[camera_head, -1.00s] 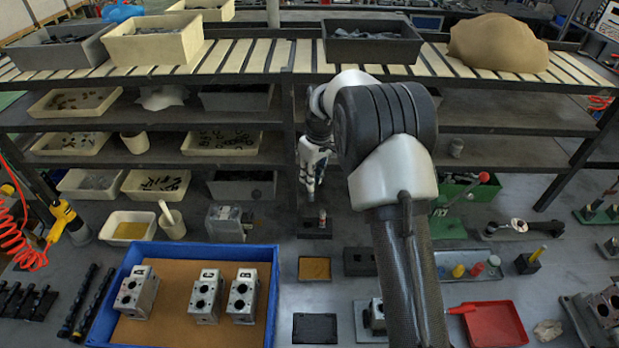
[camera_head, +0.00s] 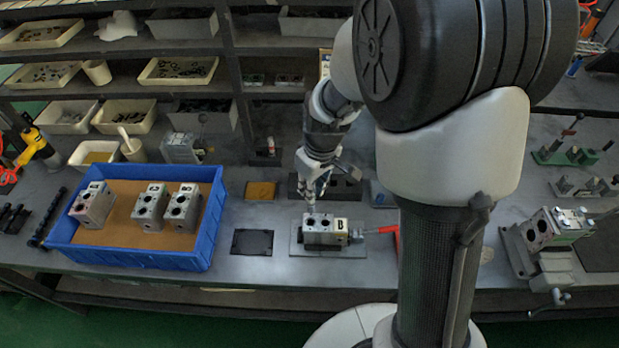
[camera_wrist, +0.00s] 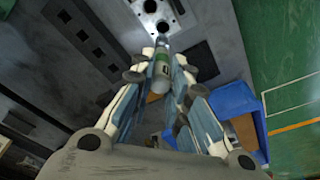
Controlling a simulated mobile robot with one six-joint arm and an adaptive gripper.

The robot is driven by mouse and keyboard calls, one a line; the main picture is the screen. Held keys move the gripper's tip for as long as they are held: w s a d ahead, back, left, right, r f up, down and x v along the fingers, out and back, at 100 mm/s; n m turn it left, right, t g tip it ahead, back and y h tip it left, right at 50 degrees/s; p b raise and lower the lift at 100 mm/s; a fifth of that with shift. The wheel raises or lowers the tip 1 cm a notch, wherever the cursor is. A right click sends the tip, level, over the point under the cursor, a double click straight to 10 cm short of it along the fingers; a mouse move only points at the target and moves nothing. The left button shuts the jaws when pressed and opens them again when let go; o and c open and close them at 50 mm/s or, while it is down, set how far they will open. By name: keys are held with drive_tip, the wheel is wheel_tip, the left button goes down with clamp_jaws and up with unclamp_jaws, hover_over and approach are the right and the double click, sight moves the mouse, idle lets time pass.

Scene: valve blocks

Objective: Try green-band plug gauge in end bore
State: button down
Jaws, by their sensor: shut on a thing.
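My gripper (camera_wrist: 163,75) is shut on a plug gauge (camera_wrist: 161,68) with a green band, seen in the wrist view. The gauge points toward a light metal valve block (camera_wrist: 170,12) with dark round bores in its face. Its tip is close to one bore; I cannot tell whether it touches or enters. In the head view my gripper (camera_head: 312,193) is above the left end of this block (camera_head: 323,231), which sits on a grey fixture plate (camera_head: 350,252) with a red-handled clamp (camera_head: 375,231) at its right.
A blue tray (camera_head: 138,258) with several valve blocks stands left of the fixture. A black pad (camera_head: 252,242) and a small tan-topped tray (camera_head: 261,190) lie between. A dark holed rack (camera_head: 340,188) stands behind. Another fixture with a block (camera_head: 545,230) is at the right.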

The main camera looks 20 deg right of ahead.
sight(311, 207)
drive_tip(key=shift+w+a, duration=0.1)
drive_tip(key=shift+f+b, duration=2.1)
drive_tip(key=shift+f, duration=0.4)
drive_tip(key=shift+f+b, duration=1.7)
drive_tip(key=shift+f, duration=0.2)
drive_tip(key=shift+r, duration=0.1)
idle(0.9)
drive_tip(key=shift+r+p, duration=2.75)
drive_tip(key=shift+r, duration=0.85)
drive_tip(key=shift+f, duration=0.15)
